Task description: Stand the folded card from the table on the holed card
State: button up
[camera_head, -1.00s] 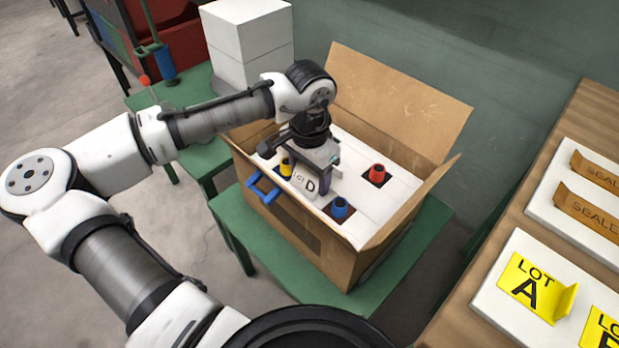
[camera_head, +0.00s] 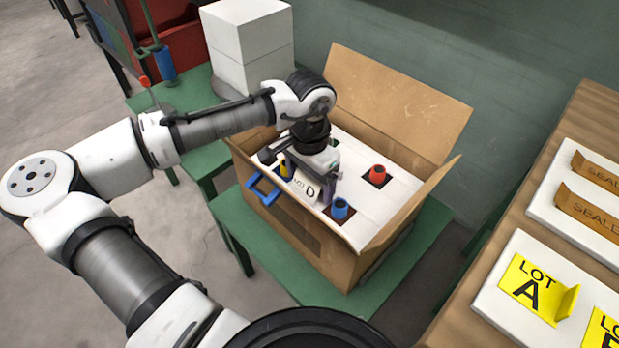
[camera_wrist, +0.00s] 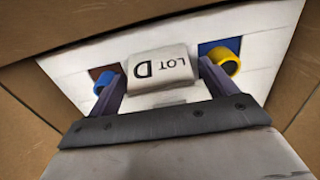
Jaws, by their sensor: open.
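The folded card (camera_head: 308,189) is pale, marked LOT D, and stands on the holed card (camera_head: 352,168) inside the cardboard box. The holed card is a white sheet with several dark square openings, some with coloured tubes. In the wrist view the folded card (camera_wrist: 160,70) lies between the two fingers of my gripper (camera_wrist: 163,68), with a visible gap on each side. My gripper (camera_head: 309,180) is open around it and low over the sheet. The card's far side is hidden.
A red tube (camera_head: 378,173), a blue tube (camera_head: 340,208) and a yellow tube (camera_wrist: 222,60) stand up close to the card. The box's raised flap (camera_head: 395,105) stands behind. A table (camera_head: 500,235) at right bears white boards with yellow and brown cards.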

notch_tip(320, 180, up, 12)
jog(key=p, duration=0.2)
